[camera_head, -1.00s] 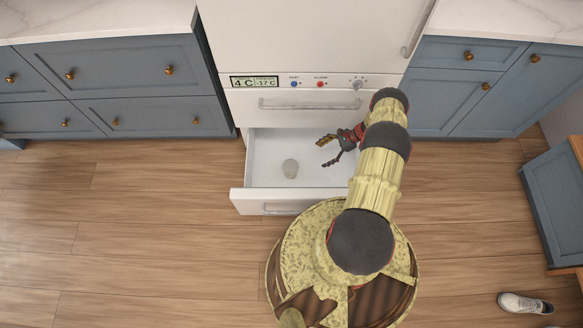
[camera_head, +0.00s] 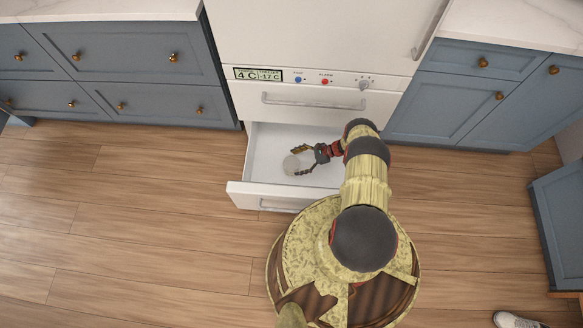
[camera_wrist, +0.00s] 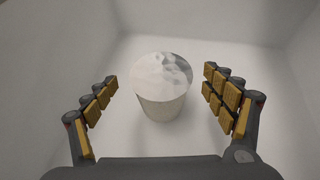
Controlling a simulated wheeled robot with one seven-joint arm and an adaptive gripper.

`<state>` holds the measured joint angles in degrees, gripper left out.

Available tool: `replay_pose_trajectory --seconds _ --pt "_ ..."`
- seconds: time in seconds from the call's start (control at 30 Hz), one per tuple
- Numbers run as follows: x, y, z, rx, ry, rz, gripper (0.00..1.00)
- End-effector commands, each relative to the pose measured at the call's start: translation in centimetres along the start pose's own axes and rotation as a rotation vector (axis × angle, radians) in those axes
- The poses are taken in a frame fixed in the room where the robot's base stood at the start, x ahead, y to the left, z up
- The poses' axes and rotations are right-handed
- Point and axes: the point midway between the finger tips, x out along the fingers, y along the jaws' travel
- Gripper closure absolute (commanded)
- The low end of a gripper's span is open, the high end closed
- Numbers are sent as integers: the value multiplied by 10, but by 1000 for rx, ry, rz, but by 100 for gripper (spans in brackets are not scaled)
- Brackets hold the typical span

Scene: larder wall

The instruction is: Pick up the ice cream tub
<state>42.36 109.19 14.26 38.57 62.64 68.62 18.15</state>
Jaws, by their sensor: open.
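The ice cream tub (camera_head: 291,164) is a small pale, round tub standing in the open white freezer drawer (camera_head: 234,188), left of the drawer's middle. In the wrist view the tub (camera_wrist: 161,88) is upright, with a white, lumpy top, tapering downward. My gripper (camera_head: 298,160) reaches into the drawer from the right, its fingers at the tub in the head view. In the wrist view my gripper (camera_wrist: 160,93) is open, with one finger on each side of the tub and a gap on both sides. Nothing is held.
The drawer's walls surround the gripper and tub; the rest of its floor looks empty. Above is a closed drawer with a handle (camera_head: 314,103). Blue cabinets (camera_head: 130,65) flank the fridge. A shoe (camera_head: 515,320) lies on the wooden floor at lower right.

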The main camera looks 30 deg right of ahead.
Motion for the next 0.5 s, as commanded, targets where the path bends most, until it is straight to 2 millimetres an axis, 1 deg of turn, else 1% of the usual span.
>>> replay_pose_trajectory --seconds 0.03,0.1,0.2,0.43,0.5 --pt "10 0 0 -1 0 4 17" --pt "21 0 0 1 0 4 17" --pt "30 0 0 0 0 2 17" --pt "31 -1 1 0 0 0 17" --pt "31 -1 1 0 0 0 20"
